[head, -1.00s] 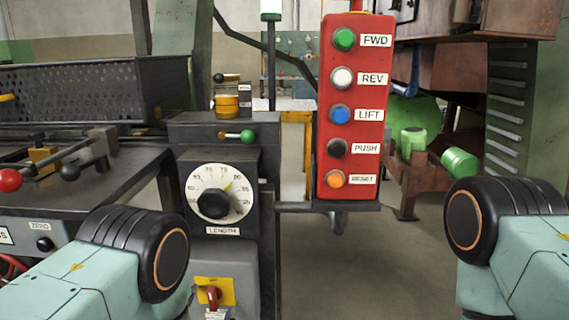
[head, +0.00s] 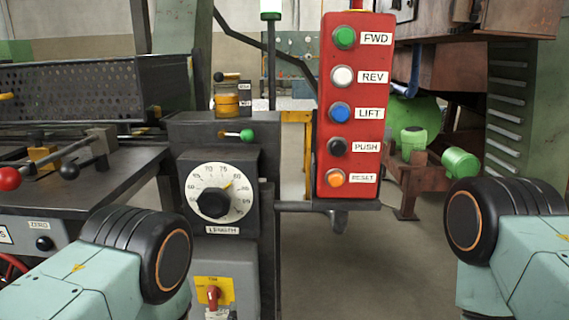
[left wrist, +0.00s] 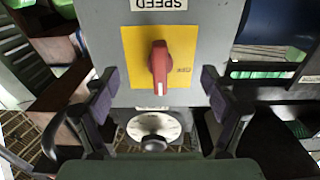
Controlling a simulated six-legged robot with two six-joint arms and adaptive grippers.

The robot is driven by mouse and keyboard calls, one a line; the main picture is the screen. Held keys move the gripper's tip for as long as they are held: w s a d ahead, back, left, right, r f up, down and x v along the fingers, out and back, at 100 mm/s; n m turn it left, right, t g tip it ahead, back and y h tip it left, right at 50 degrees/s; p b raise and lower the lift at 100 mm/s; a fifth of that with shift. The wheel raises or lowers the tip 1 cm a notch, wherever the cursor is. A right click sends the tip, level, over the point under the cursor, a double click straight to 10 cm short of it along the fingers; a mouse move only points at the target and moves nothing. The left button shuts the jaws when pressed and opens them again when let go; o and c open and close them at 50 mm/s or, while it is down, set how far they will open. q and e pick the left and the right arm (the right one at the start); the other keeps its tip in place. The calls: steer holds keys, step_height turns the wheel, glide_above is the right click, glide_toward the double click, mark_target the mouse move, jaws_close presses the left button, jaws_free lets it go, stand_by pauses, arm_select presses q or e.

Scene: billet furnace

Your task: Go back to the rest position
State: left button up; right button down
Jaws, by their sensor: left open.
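My left gripper (left wrist: 159,86) is open in the left wrist view, with its two dark fingers wide apart. Between them in the picture is a red rotary switch (left wrist: 159,66) on a yellow plate; neither finger touches it. The same red switch (head: 213,296) shows at the bottom of the head view, below the white LENGTH dial (head: 238,187). My left gripper's fingers cannot be made out clearly in the head view; my left arm (head: 70,285) covers the lower left. My right arm (head: 510,260) is at the lower right, and its gripper is out of the picture.
A red button box (head: 327,128) stands right of the dial housing. A dark bench (head: 125,165) with levers and a red ball knob (head: 9,179) is at the left. A rusty machine frame (head: 405,180) stands at the right. Floor is clear in the middle right.

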arm_select(q)
steer(key=shift+s+r+p, duration=0.1)
steer(key=shift+s+p, duration=0.35)
steer(key=shift+s, duration=1.95)
steer(key=shift+a, duration=0.1)
